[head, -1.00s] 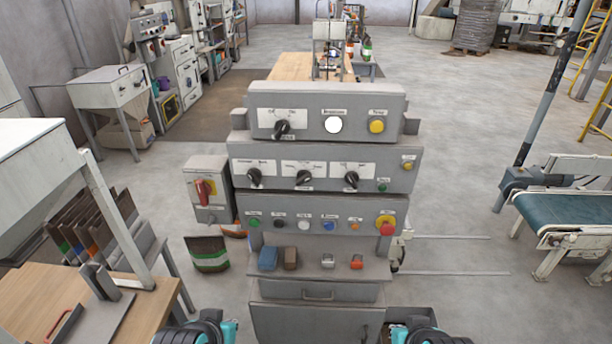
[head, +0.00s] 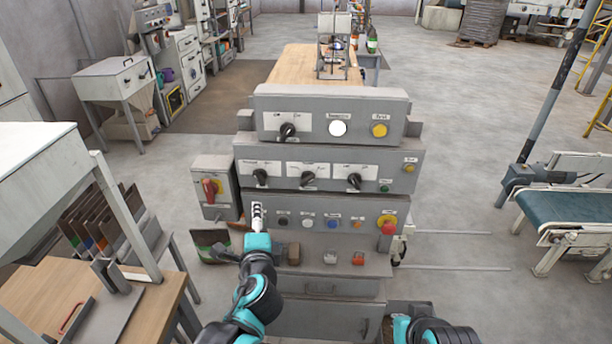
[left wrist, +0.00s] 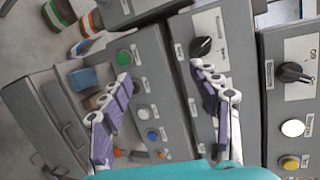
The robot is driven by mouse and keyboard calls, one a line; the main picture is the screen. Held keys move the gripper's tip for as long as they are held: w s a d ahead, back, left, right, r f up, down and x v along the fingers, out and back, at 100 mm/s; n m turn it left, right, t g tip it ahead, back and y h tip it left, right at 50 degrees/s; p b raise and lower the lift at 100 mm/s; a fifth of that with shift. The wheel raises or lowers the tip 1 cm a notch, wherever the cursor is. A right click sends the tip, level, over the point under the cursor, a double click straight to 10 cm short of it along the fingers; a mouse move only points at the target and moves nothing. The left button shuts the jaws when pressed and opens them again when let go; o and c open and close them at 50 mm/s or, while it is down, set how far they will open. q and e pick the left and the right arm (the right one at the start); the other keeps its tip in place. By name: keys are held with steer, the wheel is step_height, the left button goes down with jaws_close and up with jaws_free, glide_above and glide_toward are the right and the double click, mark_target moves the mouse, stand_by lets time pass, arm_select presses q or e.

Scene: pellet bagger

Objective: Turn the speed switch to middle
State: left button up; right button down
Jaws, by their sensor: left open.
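The grey control panel (head: 325,160) has one black rotary knob (head: 287,131) on its top tier and three on its middle tier: left (head: 261,177), centre (head: 308,179) and right (head: 354,181). Their labels are too small to read, so I cannot tell which is the speed switch. My left gripper (head: 258,215) is in front of the panel's lower left, below the left middle-tier knob. In the left wrist view its fingers (left wrist: 161,72) are spread and empty; the right finger's tip appears near that knob (left wrist: 201,47). My right gripper is out of view.
The lower tier has several push buttons and a red emergency stop (head: 388,226) on yellow. Below is a ledge with small blocks (head: 330,258). A grey box with a red switch (head: 210,188) stands left. A conveyor (head: 575,215) is far right, with clear floor between.

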mark_target(306, 182)
arm_select(q)
steer(key=w+d+r+m+t+h+p, duration=0.1)
steer(key=w+d+r+m+t+h, duration=0.1)
steer(key=d+m, duration=0.35)
steer(key=w+d+r+m+t+h, duration=0.2)
steer(key=d+m, duration=0.3)
steer(key=d, duration=0.1)
steer(key=shift+m, duration=0.25)
steer(key=w+b, duration=0.1)
steer(key=w, duration=0.6)
steer(key=shift+w+a, duration=0.1)
steer(key=shift+w, duration=0.2)
arm_select(e)
steer(key=shift+r, duration=0.15)
arm_select(q)
steer(key=shift+c, duration=0.4)
steer(key=c, duration=1.1)
